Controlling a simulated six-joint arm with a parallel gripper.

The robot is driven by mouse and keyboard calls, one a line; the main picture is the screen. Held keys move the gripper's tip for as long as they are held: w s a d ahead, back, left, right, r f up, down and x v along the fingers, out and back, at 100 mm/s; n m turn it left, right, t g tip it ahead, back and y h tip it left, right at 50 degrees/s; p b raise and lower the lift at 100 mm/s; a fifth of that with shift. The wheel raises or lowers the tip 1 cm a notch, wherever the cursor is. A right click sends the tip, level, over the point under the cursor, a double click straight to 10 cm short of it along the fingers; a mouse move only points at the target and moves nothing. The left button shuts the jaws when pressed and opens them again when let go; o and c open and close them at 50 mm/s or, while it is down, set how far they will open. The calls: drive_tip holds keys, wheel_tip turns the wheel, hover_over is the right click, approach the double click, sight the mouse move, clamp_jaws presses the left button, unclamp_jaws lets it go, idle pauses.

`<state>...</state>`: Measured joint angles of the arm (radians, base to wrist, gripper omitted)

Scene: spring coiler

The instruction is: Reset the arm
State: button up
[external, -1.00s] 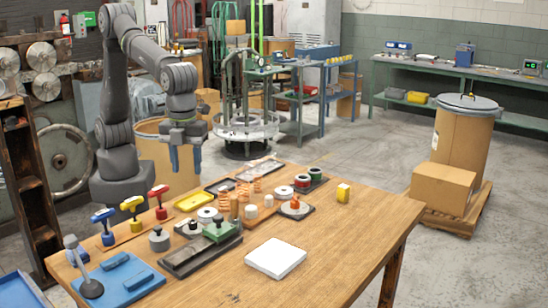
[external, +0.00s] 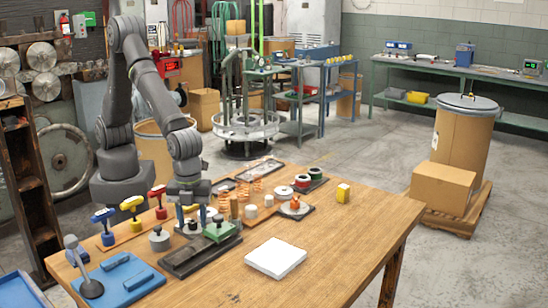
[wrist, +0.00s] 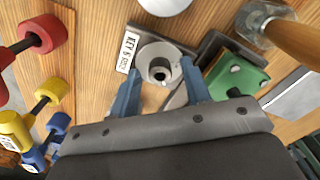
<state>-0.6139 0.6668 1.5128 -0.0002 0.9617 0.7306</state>
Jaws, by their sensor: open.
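My gripper (external: 191,218) is low over the middle left of the wooden table, pointing down, with its two blue fingers apart. In the wrist view my gripper (wrist: 160,90) shows open, with a small grey cylinder with a dark hole in its top (wrist: 159,66) just ahead of and between the fingertips. I cannot tell whether the fingers touch it. The cylinder stands on a pale disc beside a small printed label (wrist: 128,52). In the external view my gripper partly hides this part.
A green block (external: 219,229) on a dark tray stands close right of my gripper. Red, yellow and blue handled tools (external: 131,206) stand at left. A grey knobbed weight (external: 159,239) is in front. A white slab (external: 275,258) lies right, with bare wood around it.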

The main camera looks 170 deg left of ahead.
drive_tip(key=n, duration=1.4)
idle(0.4)
